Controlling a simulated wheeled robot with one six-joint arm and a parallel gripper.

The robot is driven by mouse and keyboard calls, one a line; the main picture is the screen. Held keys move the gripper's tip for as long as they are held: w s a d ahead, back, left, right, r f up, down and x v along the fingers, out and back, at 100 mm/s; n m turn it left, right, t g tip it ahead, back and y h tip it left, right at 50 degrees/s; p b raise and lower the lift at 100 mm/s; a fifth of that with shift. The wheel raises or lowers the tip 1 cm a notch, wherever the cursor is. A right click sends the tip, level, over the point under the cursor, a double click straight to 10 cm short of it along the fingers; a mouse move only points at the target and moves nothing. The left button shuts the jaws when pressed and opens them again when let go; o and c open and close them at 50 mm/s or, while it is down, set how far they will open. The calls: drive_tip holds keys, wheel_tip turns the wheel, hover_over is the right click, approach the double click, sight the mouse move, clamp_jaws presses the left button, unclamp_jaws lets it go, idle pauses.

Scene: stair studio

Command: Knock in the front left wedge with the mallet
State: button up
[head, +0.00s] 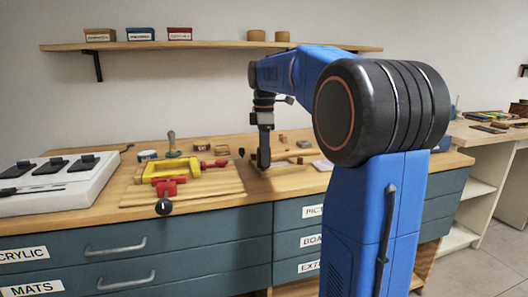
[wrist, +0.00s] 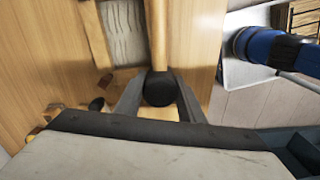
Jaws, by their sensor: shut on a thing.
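My gripper (wrist: 160,108) is shut on the mallet (wrist: 158,35). Its pale wooden handle runs up the wrist view from a dark rounded end (wrist: 160,90) between the fingers. The mallet's far end is outside that view. In the head view my gripper (head: 264,164) points down at the bench, beside small wooden pieces. In the wrist view, a pale wooden strip (wrist: 95,32) and a grey grained piece (wrist: 125,30) lie left of the handle. Small wooden bits (wrist: 48,110) lie lower left. I cannot tell which piece is the front left wedge.
A yellow clamp (head: 172,170) with red parts lies on a wooden board (head: 215,191) left of my gripper. A shelf (head: 220,46) with boxes hangs behind. Drawers (head: 140,244) front the bench.

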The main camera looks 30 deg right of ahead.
drive_tip(key=shift+r, duration=3)
